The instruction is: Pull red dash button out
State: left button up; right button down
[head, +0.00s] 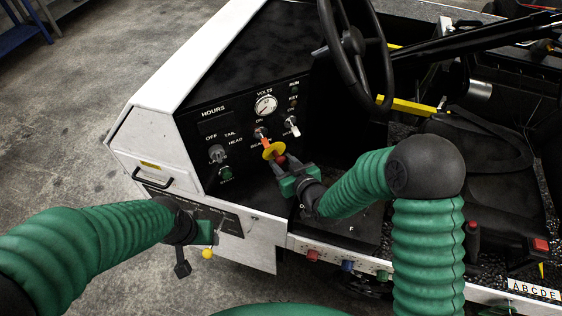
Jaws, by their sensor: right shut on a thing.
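The red dash button (280,159) is on the black dash panel (236,148), below the volts gauge. A yellow disc (272,150) sits around it, with an orange-red part on the panel side. My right gripper (284,169) is at the button from the lower right and is shut on it; its fingertips are partly hidden. My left gripper (198,238) is low at the left, by the lower side panel near a yellow ball knob (207,253). Its fingers are too dark and hidden to tell open from shut.
A steering wheel (352,45) stands just above and right of the button. A silver key switch (292,126) and a grey knob (217,153) flank it. Coloured buttons line the lower edge.

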jog(key=shift+s+d+f, duration=0.15)
jog(key=shift+f, duration=0.05)
jog(key=c, duration=1.3)
grip_release()
jog(key=shift+o, duration=1.2)
jog(key=shift+s, duration=0.1)
jog(key=shift+o, duration=0.7)
jog(key=shift+s+r, duration=0.1)
jog(key=shift+r, duration=0.1)
